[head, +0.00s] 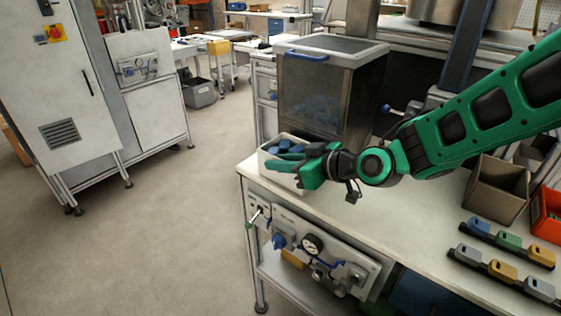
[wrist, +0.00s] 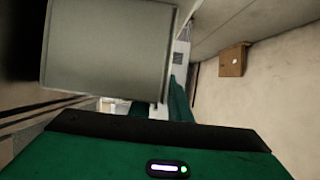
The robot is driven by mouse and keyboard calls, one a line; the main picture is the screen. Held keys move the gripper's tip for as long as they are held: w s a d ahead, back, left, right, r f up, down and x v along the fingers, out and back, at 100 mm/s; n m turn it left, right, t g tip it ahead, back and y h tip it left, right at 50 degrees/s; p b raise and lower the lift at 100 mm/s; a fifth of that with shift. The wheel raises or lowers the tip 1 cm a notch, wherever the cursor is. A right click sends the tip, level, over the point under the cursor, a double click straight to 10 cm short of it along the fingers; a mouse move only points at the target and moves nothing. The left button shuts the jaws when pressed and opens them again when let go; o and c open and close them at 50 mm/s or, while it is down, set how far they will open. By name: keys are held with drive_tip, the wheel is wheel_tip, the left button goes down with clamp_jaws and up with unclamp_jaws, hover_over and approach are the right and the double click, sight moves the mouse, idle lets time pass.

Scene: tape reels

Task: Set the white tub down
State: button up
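The white tub (head: 299,182) is at the left end of the workbench, with blue pieces (head: 285,147) inside. My gripper (head: 284,163) reaches it from the right, its green fingers at the tub's near wall, and looks shut on that wall. The fingers cover part of the rim. In the wrist view a pale grey panel, apparently the tub, fills the upper left beside the green fingers (wrist: 178,100). The tub looks about level. I cannot tell whether its base touches the bench top.
The workbench (head: 372,219) has a clear top right of the tub. A clear-sided bin (head: 322,95) with a blue handle stands behind it. A brown box (head: 495,190), an orange bin (head: 548,215) and rows of coloured blocks (head: 503,268) lie at right. Open floor lies left.

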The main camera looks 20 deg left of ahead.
drive_tip(key=shift+r, duration=0.15)
drive_tip(key=shift+d+r, duration=0.1)
drive_tip(key=shift+d, duration=0.1)
drive_tip(key=v, duration=1.1)
drive_tip(key=shift+d, duration=0.25)
drive_tip(key=shift+s+r, duration=0.15)
